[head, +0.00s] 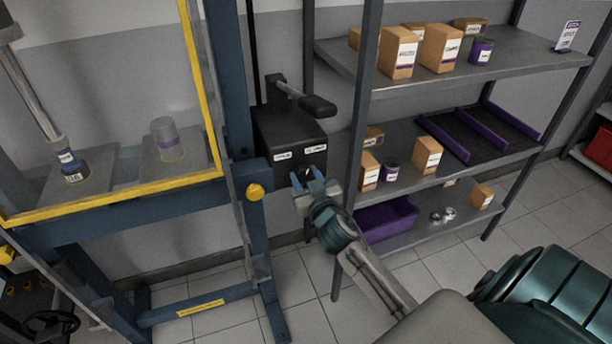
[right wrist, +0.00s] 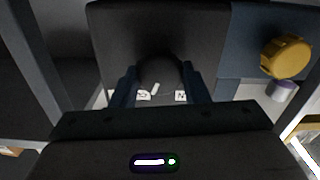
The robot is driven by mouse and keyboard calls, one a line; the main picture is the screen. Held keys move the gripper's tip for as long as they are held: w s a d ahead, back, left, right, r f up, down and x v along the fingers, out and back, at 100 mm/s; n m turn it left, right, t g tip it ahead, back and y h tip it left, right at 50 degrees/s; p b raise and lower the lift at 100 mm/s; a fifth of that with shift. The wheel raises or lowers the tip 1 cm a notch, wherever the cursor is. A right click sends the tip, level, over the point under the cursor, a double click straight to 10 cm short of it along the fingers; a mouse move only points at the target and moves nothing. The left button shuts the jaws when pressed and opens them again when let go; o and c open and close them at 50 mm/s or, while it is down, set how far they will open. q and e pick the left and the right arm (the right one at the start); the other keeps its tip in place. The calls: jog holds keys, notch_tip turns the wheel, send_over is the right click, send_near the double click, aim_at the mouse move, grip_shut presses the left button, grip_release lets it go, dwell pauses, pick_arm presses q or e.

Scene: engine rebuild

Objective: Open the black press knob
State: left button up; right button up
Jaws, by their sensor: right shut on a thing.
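The black press knob (right wrist: 160,72) is round and dark with a pale pointer mark, and sits on the front of a black pump box (head: 290,137). In the right wrist view it lies between the two blue fingers of my right gripper (right wrist: 160,85), which is shut on it. In the head view the right gripper (head: 312,188) reaches up to the box front from below, and the knob (head: 307,173) is mostly hidden by the fingers. Two small white labels (head: 283,156) are above the knob in the head view. My left gripper is not in view.
A blue press frame (head: 235,100) with a yellow-edged guard stands left of the box. A yellow knob (head: 255,192) is on its post, close to my gripper. A pump handle (head: 300,97) sticks out above the box. Grey shelves (head: 470,75) with cartons stand to the right.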

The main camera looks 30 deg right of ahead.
jog(key=shift+n+p, duration=0.3)
jog(key=shift+n, duration=0.6)
jog(key=n+p, duration=0.1)
jog(key=n, duration=0.1)
jog(key=shift+n, duration=0.4)
jog(key=n+p, duration=0.1)
jog(key=n, duration=0.2)
jog(key=shift+n+p, duration=0.4)
jog(key=shift+n, duration=0.6)
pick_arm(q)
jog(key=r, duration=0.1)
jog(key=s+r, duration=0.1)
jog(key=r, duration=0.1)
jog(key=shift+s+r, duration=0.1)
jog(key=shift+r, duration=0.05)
pick_arm(e)
jog(key=shift+n, duration=0.3)
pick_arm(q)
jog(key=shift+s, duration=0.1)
pick_arm(e)
jog(key=shift+f, duration=0.1)
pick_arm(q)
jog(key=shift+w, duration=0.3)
pick_arm(e)
jog(key=o, duration=1)
